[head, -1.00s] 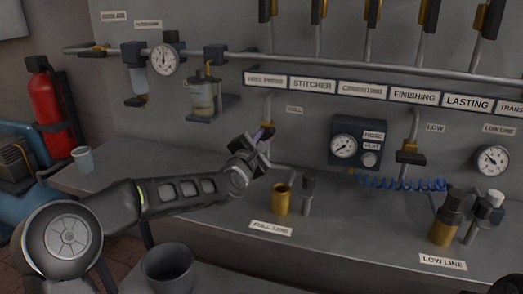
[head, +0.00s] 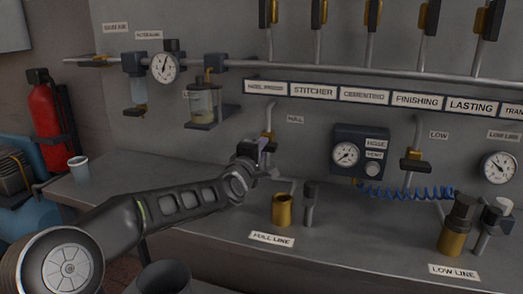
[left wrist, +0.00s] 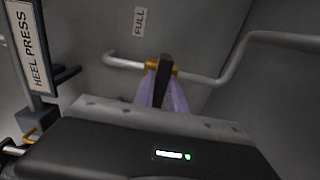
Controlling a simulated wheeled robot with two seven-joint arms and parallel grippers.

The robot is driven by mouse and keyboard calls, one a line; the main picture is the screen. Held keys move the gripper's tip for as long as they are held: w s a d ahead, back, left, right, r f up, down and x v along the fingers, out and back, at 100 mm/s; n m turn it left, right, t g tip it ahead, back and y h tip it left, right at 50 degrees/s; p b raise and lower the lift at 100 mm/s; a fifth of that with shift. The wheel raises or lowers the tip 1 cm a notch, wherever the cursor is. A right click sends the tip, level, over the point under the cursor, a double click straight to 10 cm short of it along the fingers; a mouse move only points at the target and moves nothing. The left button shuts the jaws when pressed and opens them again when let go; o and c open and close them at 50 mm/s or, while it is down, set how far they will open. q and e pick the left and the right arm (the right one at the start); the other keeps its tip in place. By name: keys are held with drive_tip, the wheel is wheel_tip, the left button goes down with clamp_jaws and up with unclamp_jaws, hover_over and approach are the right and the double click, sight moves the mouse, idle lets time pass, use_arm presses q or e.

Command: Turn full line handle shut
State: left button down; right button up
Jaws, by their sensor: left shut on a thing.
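The full line valve shows as a brass body (head: 270,133) on a grey pipe under the FULL label, with my gripper over its lower part. In the left wrist view its dark handle (left wrist: 165,68) stands between my purple fingertips and looks crosswise to the pipe. The brass (left wrist: 152,66) shows behind it. My left gripper (head: 262,146) is shut on this handle; its fingertips also show in the left wrist view (left wrist: 163,92). The lower handle is hidden by the gripper body. My right gripper is not in view.
A brass cup (head: 282,210) and a dark-topped fitting (head: 310,204) stand on the bench behind the FULL LINE label (head: 271,239). A gauge box (head: 360,152) and the low line valve (head: 412,160) are to the right. A glass-bowl unit (head: 203,103) hangs at upper left.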

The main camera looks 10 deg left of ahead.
use_arm(q)
drive_tip(key=shift+d, duration=0.1)
drive_tip(key=c, duration=1.4)
unclamp_jaws()
drive_tip(key=shift+o, duration=0.2)
drive_tip(key=s+b, duration=0.1)
drive_tip(key=s, duration=0.6)
drive_tip(key=shift+s+a+b, duration=0.3)
drive_tip(key=shift+s, duration=0.1)
